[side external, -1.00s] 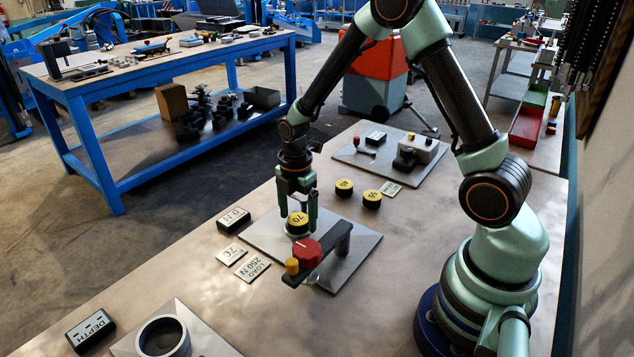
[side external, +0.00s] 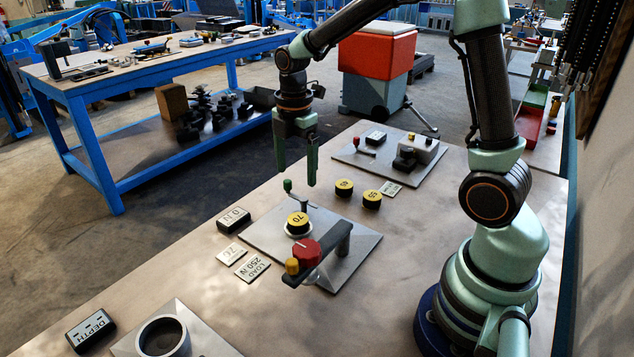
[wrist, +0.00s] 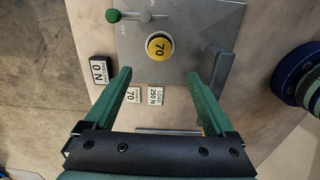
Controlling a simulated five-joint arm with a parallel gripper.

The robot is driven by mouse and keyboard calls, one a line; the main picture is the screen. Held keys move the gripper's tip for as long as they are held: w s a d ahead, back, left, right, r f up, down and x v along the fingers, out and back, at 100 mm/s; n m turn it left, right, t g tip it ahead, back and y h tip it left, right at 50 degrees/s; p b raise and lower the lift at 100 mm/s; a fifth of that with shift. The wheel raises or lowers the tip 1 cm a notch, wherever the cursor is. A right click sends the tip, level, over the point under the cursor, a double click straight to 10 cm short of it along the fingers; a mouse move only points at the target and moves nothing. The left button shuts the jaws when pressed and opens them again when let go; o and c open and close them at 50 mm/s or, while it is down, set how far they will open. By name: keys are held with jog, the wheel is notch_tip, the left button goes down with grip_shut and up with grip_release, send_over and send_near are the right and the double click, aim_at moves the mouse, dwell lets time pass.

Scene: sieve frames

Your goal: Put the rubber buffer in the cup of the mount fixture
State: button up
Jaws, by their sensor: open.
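The rubber buffer (side external: 298,219), a black puck with a yellow top marked 70, sits upright at the pale round cup (side external: 298,232) of the mount fixture (side external: 357,250). How deep it sits in the cup I cannot tell. From above, in the wrist view, the buffer (wrist: 159,46) is centred within the pale ring of the cup. My gripper (side external: 297,176) is open and empty, well above the fixture, with clear air between its fingertips and the buffer. In the wrist view both fingers (wrist: 160,76) show wide apart, with nothing between them.
A second fixture plate (side external: 432,170) and a 0 N box (side external: 233,219) are nearby.

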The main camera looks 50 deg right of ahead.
jog(key=s+a+r+m+t, duration=0.4)
jog(key=s+r+m, duration=0.6)
jog(key=m, duration=0.7)
jog(key=shift+s+m+t, duration=0.3)
jog(key=shift+s+t, duration=0.35)
jog(key=shift+t, duration=0.05)
